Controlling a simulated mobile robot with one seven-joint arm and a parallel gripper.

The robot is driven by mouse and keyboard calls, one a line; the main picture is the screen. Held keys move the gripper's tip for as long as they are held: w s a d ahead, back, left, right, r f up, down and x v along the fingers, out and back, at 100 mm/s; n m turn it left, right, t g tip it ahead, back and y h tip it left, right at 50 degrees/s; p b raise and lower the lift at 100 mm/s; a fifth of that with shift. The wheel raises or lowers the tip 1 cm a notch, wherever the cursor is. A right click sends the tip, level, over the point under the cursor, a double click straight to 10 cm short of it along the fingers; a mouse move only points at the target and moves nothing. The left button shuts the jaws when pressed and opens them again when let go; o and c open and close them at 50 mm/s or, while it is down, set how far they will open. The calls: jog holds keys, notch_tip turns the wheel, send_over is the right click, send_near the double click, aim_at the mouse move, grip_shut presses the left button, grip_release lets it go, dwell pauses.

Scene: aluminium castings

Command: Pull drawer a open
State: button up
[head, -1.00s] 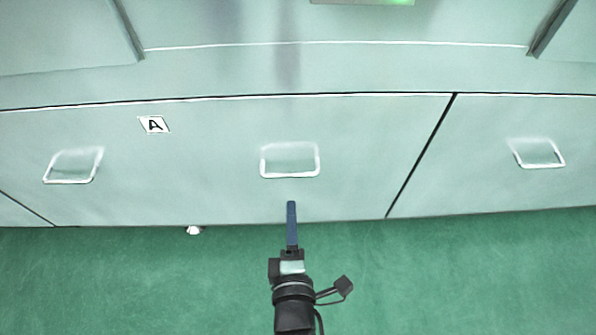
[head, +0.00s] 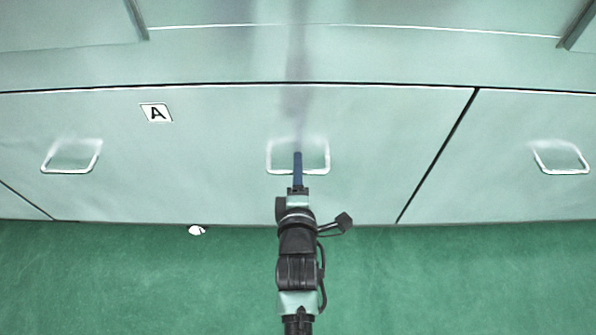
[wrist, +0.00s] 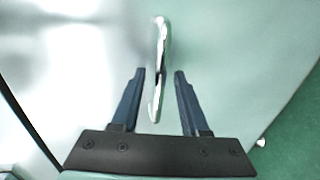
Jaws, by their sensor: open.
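Drawer a (head: 200,190) has a pale green front with a white label marked A (head: 156,112). It looks shut. Two metal bar handles are on this front: a middle handle (head: 325,157) and a left handle (head: 70,170). My gripper (head: 298,154) is at the middle handle, its blue fingers overlapping the bar in the head view. In the wrist view my gripper (wrist: 160,74) is open, with the handle bar (wrist: 156,85) between the two fingers and a gap on each side. I see no contact with the bar.
A neighbouring drawer front (head: 510,195) with its own handle (head: 562,169) is to the right, past a dark seam. Green floor (head: 120,280) lies clear in front. A small white object (head: 197,230) is on the floor by the drawer's lower edge.

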grip_shut()
dwell(1.4)
